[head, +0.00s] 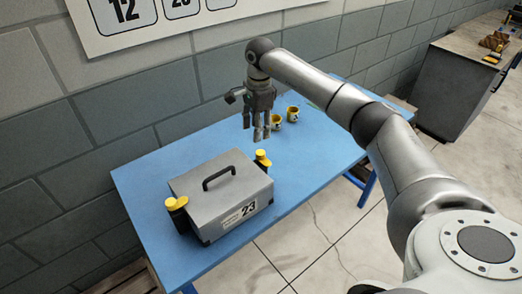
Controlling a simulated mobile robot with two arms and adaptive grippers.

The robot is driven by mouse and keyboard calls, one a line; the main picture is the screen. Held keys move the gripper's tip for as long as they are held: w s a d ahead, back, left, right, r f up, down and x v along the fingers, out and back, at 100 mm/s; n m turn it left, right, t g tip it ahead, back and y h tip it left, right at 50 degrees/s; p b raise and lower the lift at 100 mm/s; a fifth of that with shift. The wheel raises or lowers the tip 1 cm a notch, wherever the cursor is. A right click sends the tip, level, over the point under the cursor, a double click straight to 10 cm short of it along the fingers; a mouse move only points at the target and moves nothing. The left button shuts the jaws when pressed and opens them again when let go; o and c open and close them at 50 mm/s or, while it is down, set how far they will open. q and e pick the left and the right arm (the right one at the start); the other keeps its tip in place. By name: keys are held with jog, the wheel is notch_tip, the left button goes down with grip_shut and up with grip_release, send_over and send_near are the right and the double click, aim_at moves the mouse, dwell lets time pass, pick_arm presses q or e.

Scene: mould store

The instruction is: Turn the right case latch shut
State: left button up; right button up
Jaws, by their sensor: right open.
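A grey case (222,192) with a black handle and the number 23 on its front stands on a blue table (158,262). The right case latch (262,158) is a yellow knob on a black mount at the case's right end. The left latch (177,204) is a similar yellow knob at the left end. My right gripper (257,135) is open and empty, pointing down above the table, behind and close to the right latch in the picture. I cannot tell whether it touches the latch. My left gripper is not in view.
Two small yellow and dark cups (293,114) stand on the table just right of my right gripper. A block wall with a numbered board (150,15) is behind the table. A grey cabinet (460,75) stands at the far right. The table's left front is clear.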

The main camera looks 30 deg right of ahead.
aim_at(261, 152)
jog(key=f+p, duration=0.1)
jog(key=f, duration=0.2)
jog(key=d+f+p, duration=0.1)
jog(key=f, duration=0.3)
jog(key=f+p, duration=0.1)
jog(key=f, duration=0.2)
jog(key=shift+s+d+f, duration=0.1)
jog(key=shift+d+f, duration=0.05)
jog(key=shift+c, duration=0.2)
jog(key=c, duration=1)
